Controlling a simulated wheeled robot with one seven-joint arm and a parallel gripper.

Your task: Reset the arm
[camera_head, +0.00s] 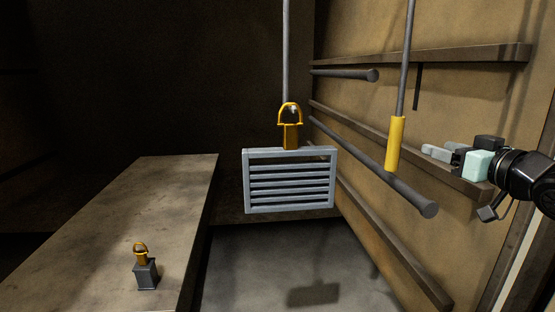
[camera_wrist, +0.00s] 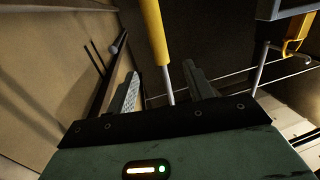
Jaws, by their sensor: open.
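My gripper (camera_head: 428,152) is at the right of the head view, its fingers pointing left toward a hanging grey rod with a yellow grip (camera_head: 396,143). A gap shows between the fingertips and the grip. In the wrist view my gripper (camera_wrist: 163,72) is open, its two fingers spread and nothing held between them. The yellow grip (camera_wrist: 154,35) shows beyond the fingers there, with its grey rod running down the picture between them. My arm comes in from the right edge.
A grey slatted rack (camera_head: 247,180) hangs by a yellow hook (camera_head: 290,135) from a rod at the middle. A dark block with a yellow loop (camera_head: 146,272) stands on the left bench (camera_head: 150,210). Rails (camera_head: 440,57) and dark bars (camera_head: 370,172) line the right wall.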

